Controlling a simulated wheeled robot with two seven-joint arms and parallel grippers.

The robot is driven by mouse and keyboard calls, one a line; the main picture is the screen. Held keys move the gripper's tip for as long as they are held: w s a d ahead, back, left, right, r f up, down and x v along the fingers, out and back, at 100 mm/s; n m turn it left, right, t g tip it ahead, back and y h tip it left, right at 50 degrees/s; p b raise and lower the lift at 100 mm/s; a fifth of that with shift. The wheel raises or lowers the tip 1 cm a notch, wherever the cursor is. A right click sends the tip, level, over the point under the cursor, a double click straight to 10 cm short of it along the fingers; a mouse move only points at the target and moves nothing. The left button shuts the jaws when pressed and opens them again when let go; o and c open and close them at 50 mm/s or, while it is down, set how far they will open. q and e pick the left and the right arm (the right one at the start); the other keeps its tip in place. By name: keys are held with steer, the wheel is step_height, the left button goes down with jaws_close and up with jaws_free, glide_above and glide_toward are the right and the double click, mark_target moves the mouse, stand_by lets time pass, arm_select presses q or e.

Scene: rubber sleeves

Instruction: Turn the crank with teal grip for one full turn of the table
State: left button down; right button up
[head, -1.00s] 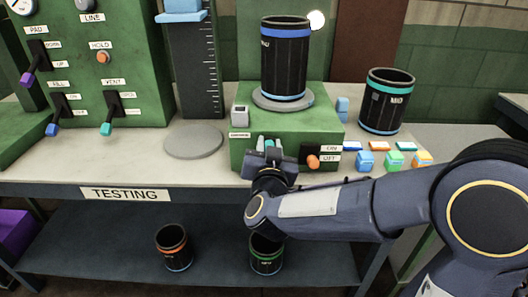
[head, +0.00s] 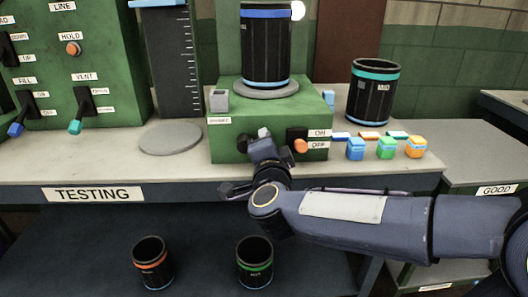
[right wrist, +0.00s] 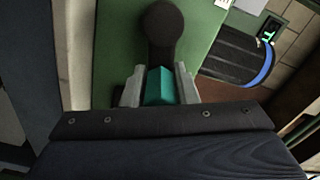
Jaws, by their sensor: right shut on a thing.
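The crank's teal grip (right wrist: 158,86) sits between the two grey fingers of my right gripper (right wrist: 159,92), which is shut on it. The crank's dark round end (right wrist: 163,22) shows just beyond the grip. In the head view, my right gripper (head: 264,146) is at the front face of the green turntable box (head: 225,146) and hides the teal grip. A round grey turntable (head: 265,90) on the box carries an upright black sleeve with a blue band (head: 265,48). My left gripper is not in view.
An orange-tipped switch (head: 300,145) is close right of my right gripper. A grey disc (head: 170,139) lies left. Two sleeves stand on the lower shelf.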

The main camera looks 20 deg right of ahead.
step_height(320, 180, down, 4)
steer(key=m+b, duration=0.6)
steer(key=shift+b, duration=0.4)
steer(key=shift+w+a+f+m+b, duration=0.1)
steer(key=shift+a+f+m+b, duration=0.1)
steer(key=shift+m+b, duration=0.6)
steer(key=shift+w+a+f+m+b, duration=0.1)
steer(key=shift+a+f+m+b, duration=0.05)
steer(key=shift+m+b, duration=0.65)
steer(key=o, duration=0.9)
steer(key=shift+s+r, duration=0.1)
steer(key=shift+o, duration=0.3)
steer(key=shift+a, duration=0.1)
